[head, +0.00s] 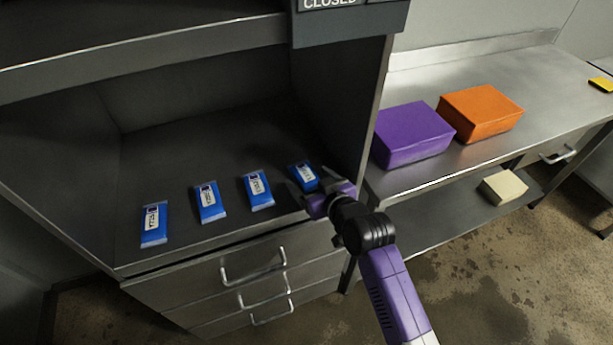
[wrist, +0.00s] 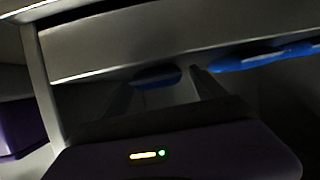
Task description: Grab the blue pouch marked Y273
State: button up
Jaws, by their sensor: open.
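Several blue pouches with white labels lie in a row on the dark shelf in the head view. The rightmost pouch (head: 304,177) is right in front of my gripper (head: 305,188), partly hidden by it. The others are a pouch (head: 258,190), a pouch (head: 209,202) and the leftmost pouch (head: 154,225). The label prints are too small to read surely, so I cannot tell which is Y273. In the wrist view a blue pouch (wrist: 157,76) shows between the open fingers (wrist: 160,92), and more blue (wrist: 262,55) lies to the right.
The cabinet's side wall (head: 345,90) stands close to the right of my gripper. Drawers with handles (head: 253,265) are below the shelf. A steel table (head: 420,180) to the right bears a purple box (head: 412,135) and an orange box (head: 480,111).

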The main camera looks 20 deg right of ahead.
jog(key=c, duration=1.5)
jog(key=shift+r, duration=0.15)
